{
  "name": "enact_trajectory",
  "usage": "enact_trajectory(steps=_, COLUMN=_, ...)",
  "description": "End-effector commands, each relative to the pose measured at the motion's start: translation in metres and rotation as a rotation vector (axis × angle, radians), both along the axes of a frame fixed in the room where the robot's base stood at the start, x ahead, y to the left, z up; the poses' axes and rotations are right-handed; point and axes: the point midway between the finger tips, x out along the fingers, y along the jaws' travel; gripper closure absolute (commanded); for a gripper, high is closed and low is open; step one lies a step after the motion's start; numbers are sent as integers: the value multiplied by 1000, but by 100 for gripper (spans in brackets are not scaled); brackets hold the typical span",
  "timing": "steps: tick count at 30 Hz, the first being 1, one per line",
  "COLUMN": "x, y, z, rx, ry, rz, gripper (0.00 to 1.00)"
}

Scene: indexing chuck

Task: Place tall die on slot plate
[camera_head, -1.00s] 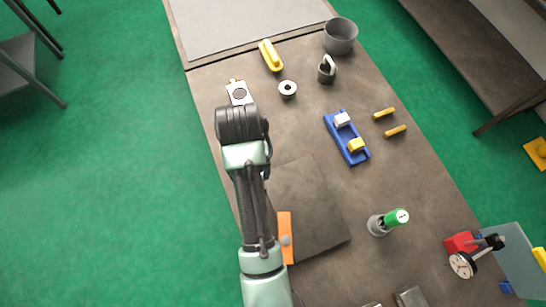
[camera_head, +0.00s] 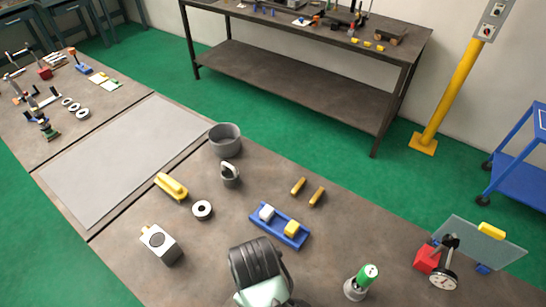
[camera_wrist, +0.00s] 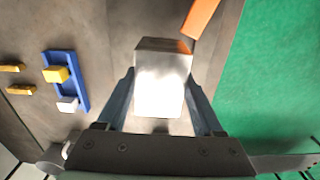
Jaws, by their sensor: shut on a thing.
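My gripper (camera_wrist: 161,98) is shut on a pale grey metal block in the wrist view, which I take to be the tall die (camera_wrist: 160,88). The block sits between both fingers and has a bright glare on its face. In the head view only my dark wrist shows at the bottom; fingers and block are hidden. A blue slotted plate (camera_head: 266,233), perhaps the slot plate, carries a white block (camera_head: 267,212) and a yellow block (camera_head: 292,228). It also shows left of my gripper in the wrist view (camera_wrist: 73,91), apart from the held block.
A grey block with a round dark face (camera_head: 161,244) stands left of my wrist. A ring (camera_head: 202,210), yellow bar (camera_head: 171,186), grey cup (camera_head: 225,140) and two brass pins (camera_head: 298,186) lie beyond. A green-topped cylinder (camera_head: 363,280) and dial gauge (camera_head: 443,279) stand right. An orange strip (camera_wrist: 201,16) is close by.

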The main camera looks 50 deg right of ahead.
Motion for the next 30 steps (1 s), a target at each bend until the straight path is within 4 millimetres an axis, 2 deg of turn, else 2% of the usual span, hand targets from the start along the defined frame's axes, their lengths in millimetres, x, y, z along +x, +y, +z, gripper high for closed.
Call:
enact_trajectory(steps=1, x=-9, y=-9, z=11, rx=-3, ry=-4, rz=-2, gripper=100)
enact_trajectory(steps=8, x=-32, y=-27, z=15, rx=-5, ry=-2, rz=19, gripper=100)
enact_trajectory(steps=18, x=-34, y=-28, z=-33, rx=-4, ry=-1, rz=21, gripper=100)
enact_trajectory(steps=23, x=-33, y=-28, z=-43, rx=-6, ry=-3, rz=21, gripper=100)
enact_trajectory(steps=30, x=-34, y=-28, z=-70, rx=-5, ry=-2, rz=21, gripper=100)
